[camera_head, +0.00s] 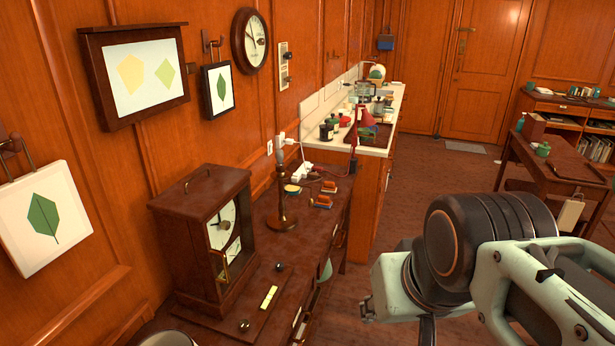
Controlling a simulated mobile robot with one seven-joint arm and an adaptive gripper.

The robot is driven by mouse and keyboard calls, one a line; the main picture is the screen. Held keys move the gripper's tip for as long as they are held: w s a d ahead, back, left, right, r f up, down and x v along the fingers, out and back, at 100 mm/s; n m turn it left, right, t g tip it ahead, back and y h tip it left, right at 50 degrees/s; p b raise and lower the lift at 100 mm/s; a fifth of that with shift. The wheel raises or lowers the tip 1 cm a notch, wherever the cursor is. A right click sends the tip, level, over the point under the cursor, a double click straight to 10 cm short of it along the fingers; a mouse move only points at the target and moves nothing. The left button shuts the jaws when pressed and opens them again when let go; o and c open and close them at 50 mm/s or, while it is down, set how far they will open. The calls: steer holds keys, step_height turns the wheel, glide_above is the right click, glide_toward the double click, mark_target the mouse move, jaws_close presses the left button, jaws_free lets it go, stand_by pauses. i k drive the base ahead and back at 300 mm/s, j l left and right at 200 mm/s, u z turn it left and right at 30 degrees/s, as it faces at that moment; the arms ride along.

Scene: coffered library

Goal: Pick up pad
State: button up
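I cannot clearly make out which thing is the pad. Small items lie on the dark wooden desk (262,228): an orange and green block (323,201), a similar block (329,186) behind it, and a small yellow-topped item (292,190) to their left. They are too small to tell more. My arm's pale green and black links fill the lower right, in front of and to the right of the desk. The fingers of my gripper do not show.
A wooden clock case (203,240) and a lamp stand (283,195) rise from the desk. A cluttered white counter (374,151) stands behind it. A wooden table (548,158) is at the right. Open floor (440,190) lies between.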

mark_target(323, 201)
steer(key=i+l, duration=0.25)
steer(key=i, duration=0.25)
steer(key=i+l, duration=0.2)
steer(key=i, duration=0.3)
steer(key=i+l, duration=0.25)
steer(key=i, duration=0.2)
steer(key=i+l, duration=0.25)
steer(key=i, duration=0.25)
steer(key=i+l+u, duration=0.1)
steer(key=l, duration=0.15)
steer(key=i+l+u, duration=0.1)
steer(key=l, duration=0.15)
steer(key=i+j+z, duration=0.2)
steer(key=i, duration=0.25)
